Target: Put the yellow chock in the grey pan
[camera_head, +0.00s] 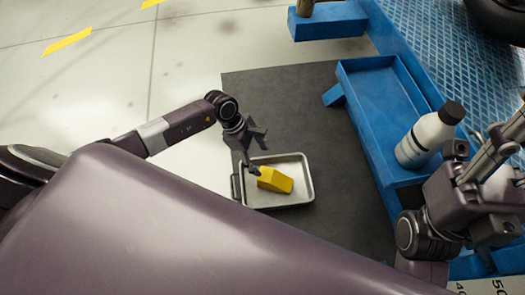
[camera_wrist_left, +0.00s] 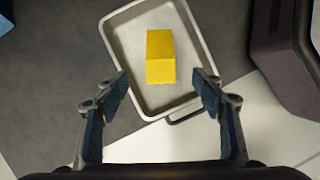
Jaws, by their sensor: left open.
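The yellow chock (camera_head: 275,180) lies inside the grey pan (camera_head: 307,192), which sits on the dark mat. In the left wrist view the chock (camera_wrist_left: 160,57) rests on the pan's floor, clear of the side walls, and the pan's rim (camera_wrist_left: 200,40) surrounds it. My left gripper (camera_head: 257,153) is above the pan, at its far left part in the head view. In the left wrist view its two fingers (camera_wrist_left: 162,90) are spread wide and empty, apart from the chock. My right arm shows at the right edge; its finger state is unclear.
A blue tray (camera_head: 365,97) lies to the right of the mat (camera_head: 290,95). A white bottle with a dark cap (camera_head: 425,140) stands in the tray near my right arm. A blue ramp or platform runs along the right. Pale floor lies open on the left.

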